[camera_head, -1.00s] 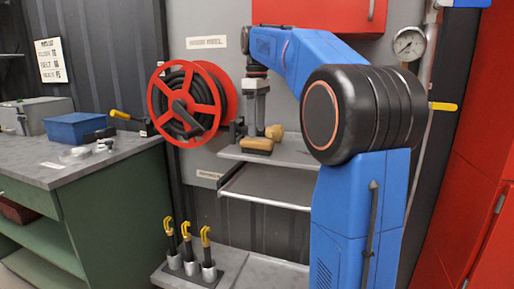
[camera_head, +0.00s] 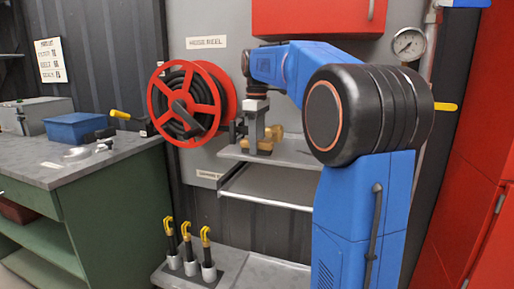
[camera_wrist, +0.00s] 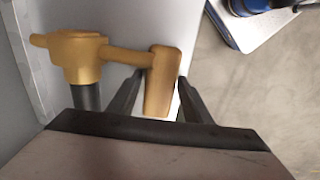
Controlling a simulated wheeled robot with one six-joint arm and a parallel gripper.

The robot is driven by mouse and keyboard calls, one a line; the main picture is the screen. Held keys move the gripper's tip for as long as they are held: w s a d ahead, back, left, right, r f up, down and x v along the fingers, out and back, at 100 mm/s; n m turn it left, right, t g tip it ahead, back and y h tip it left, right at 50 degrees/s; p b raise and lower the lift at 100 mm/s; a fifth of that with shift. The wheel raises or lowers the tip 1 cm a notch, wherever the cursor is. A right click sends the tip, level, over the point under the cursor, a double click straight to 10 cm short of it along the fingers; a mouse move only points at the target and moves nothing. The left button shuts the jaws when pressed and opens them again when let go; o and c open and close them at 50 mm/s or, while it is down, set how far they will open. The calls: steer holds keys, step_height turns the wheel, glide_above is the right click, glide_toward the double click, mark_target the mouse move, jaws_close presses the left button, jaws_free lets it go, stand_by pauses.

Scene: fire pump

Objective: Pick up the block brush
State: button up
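The block brush (camera_head: 265,146) is a small tan-brown block on the upper grey shelf, partly hidden by my gripper (camera_head: 253,143). My gripper points down at the brush from above. In the wrist view, a tan-brown oblong block (camera_wrist: 163,82), which looks like the brush, lies between my two dark fingers (camera_wrist: 160,95). The left finger shows a gap to the block. The right finger is very close, and I cannot tell whether it touches.
A brass fitting (camera_wrist: 80,52) on a dark stem stands left of the fingers, its arm reaching to the block; it also shows behind the brush (camera_head: 276,131). A red hose reel (camera_head: 186,104) hangs to the left. The shelf (camera_head: 295,155) is clear to the right.

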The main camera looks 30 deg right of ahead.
steer(key=c, duration=0.9)
steer(key=shift+o, duration=0.2)
steer(key=shift+r, duration=0.3)
steer(key=s+a, duration=1.1)
steer(key=a, duration=0.3)
steer(key=shift+a, duration=0.1)
steer(key=shift+o, duration=1.2)
